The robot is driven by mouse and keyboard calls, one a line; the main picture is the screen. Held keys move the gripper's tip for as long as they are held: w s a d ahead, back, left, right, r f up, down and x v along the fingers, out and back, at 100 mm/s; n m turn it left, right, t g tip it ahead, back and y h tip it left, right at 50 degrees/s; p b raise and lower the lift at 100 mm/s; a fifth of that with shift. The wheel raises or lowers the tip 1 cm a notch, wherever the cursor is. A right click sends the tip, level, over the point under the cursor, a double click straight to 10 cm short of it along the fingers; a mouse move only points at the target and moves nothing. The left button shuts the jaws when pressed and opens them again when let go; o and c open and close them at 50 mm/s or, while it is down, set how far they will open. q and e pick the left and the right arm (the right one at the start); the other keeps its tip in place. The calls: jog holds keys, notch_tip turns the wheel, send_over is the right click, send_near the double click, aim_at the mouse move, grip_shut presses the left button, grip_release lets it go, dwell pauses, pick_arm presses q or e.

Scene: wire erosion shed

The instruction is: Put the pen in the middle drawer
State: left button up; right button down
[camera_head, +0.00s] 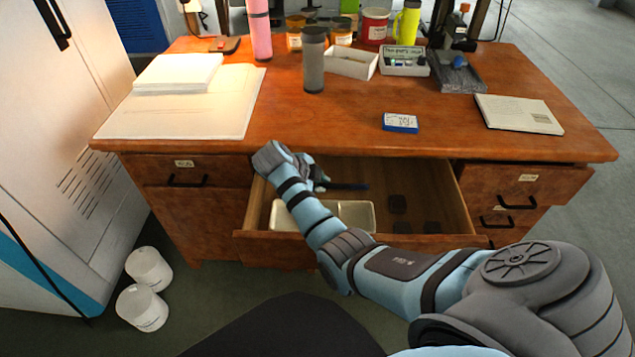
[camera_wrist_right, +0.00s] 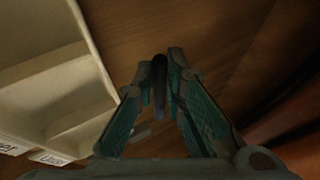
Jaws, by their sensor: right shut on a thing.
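The middle drawer (camera_head: 439,197) is pulled open under the desk top. My right arm reaches down into it from the right. My right gripper (camera_head: 322,181) is inside the drawer opening, beside and behind a pale divided tray (camera_head: 357,213). It is shut on a dark pen (camera_head: 350,187), which sticks out to the right over the drawer's wooden floor. In the right wrist view the pen (camera_wrist_right: 160,86) shows end-on between the two greenish fingers (camera_wrist_right: 160,75). I cannot tell whether the pen touches the drawer floor. My left gripper is not in view.
The tray (camera_wrist_right: 57,85) lies left of the fingers in the wrist view, with labels on its edge. Dark flat pieces (camera_head: 398,203) lie in the drawer's right part. Papers, a blue box (camera_head: 400,122), a grey cup (camera_head: 313,62) and a notebook (camera_head: 518,114) are on the desk.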

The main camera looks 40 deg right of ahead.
jog(key=c, duration=1.6)
grip_release()
jog(key=shift+c, duration=0.2)
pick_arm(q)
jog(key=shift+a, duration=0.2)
